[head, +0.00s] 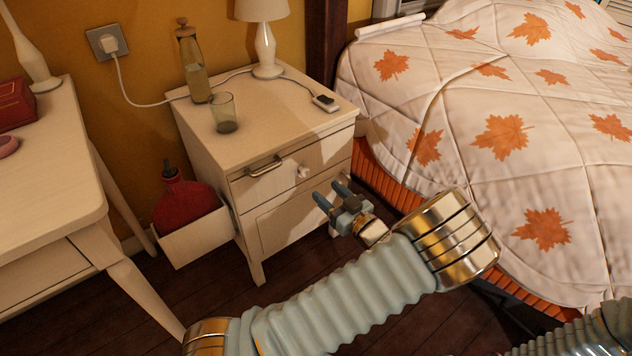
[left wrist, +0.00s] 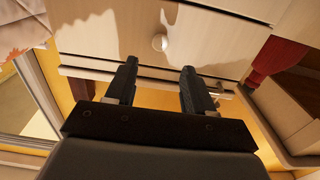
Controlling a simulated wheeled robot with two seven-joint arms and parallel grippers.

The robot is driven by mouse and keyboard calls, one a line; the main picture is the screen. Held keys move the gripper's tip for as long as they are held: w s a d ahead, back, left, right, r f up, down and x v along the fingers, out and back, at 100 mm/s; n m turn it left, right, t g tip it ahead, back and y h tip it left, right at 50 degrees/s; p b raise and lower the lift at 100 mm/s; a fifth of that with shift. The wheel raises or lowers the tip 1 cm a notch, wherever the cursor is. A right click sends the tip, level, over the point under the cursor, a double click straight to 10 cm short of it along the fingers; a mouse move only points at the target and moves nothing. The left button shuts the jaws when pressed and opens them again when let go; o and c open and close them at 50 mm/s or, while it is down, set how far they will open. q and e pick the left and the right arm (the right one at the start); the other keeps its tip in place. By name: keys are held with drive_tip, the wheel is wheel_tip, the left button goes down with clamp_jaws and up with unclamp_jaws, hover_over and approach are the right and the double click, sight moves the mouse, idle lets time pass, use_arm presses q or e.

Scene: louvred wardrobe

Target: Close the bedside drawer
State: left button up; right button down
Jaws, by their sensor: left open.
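The cream bedside cabinet (head: 205,150) stands beside the bed, with an upper drawer front (head: 335,142) and a lower front panel (head: 290,215). A metal bar handle (head: 264,166) is at the left of the upper front. A pale round knob (head: 303,171) shows right of it; the left wrist view shows the knob (left wrist: 160,42) too. I cannot tell how far either drawer stands out. My left gripper (head: 331,194) is open and empty, in front of the cabinet, fingers toward its front. Its fingers show apart in the left wrist view (left wrist: 159,68). My right gripper is out of view.
A bottle (head: 195,75), a glass (head: 224,113), a lamp (head: 266,45) and a small device (head: 326,103) stand on the cabinet. An open white box (head: 195,243) with a red bottle (head: 185,208) is left of it. The bed (head: 480,110) bounds the right side.

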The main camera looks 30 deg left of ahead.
use_arm(q)
drive_tip(key=v, duration=0.5)
idle(0.3)
